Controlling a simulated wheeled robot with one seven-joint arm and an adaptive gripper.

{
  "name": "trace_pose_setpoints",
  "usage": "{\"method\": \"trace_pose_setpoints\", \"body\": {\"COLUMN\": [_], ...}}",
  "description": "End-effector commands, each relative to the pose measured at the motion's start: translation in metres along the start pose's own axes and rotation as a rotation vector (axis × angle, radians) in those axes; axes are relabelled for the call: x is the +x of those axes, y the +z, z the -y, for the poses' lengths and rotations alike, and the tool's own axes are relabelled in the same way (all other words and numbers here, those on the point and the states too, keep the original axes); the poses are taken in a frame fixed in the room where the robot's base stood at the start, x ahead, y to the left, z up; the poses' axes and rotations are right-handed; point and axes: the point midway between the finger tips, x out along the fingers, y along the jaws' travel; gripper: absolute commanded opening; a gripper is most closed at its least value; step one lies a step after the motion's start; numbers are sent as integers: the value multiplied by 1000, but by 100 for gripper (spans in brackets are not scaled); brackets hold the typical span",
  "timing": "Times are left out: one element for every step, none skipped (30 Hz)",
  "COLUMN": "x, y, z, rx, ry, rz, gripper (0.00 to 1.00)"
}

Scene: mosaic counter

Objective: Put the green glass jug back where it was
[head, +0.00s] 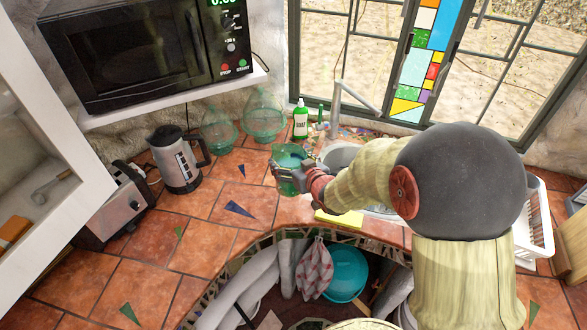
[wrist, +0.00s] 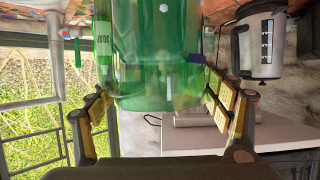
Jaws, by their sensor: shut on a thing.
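The green glass jug (head: 289,155) is between the fingers of my gripper (head: 292,178) in the head view, over the tiled counter in front of the sink. In the wrist view the jug's see-through green body (wrist: 160,60) fills the middle, with a padded finger of my gripper (wrist: 165,110) on each side. My gripper is shut on it. Part of the jug is hidden behind the gripper in the head view. I cannot tell whether its base touches the counter.
Two clear green glass vessels (head: 264,117) stand to the left at the back. A green soap bottle (head: 300,121) stands just behind the jug, near the sink (head: 341,156). A kettle (head: 177,160) and toaster (head: 114,207) are left. Tiles (head: 215,203) left-front are mostly clear.

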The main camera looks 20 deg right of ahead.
Motion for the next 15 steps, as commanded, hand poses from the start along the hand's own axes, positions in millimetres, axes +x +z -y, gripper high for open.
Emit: {"method": "trace_pose_setpoints", "body": {"x": [11, 17, 24, 29, 35, 42, 46, 51, 57, 61, 65, 69, 72, 74, 77], "y": [-3, -2, -2, 3, 6, 10, 13, 14, 18, 20, 22, 24, 24, 26, 27], "z": [-2, -2, -4, -4, -5, -6, -6, -7, -7, -8, -8, -9, -9, -10, -10], "rx": [-1, 0, 0, 1, 1, 1, 1, 0, 0, 0, 0, 0, 0, 0, 0], "ry": [0, 0, 0, 0, 0, 0, 0, 0, 0, 0, 1, 1, 1, 1, 1], "rz": [-7, -6, -7, -4, -5, -5, -5, -5, -5, -6, -6, -7, -7, -8, -8], "gripper": [18, 18, 18, 18, 18, 18, 18, 18, 18, 18, 18, 18, 18, 18, 18]}}
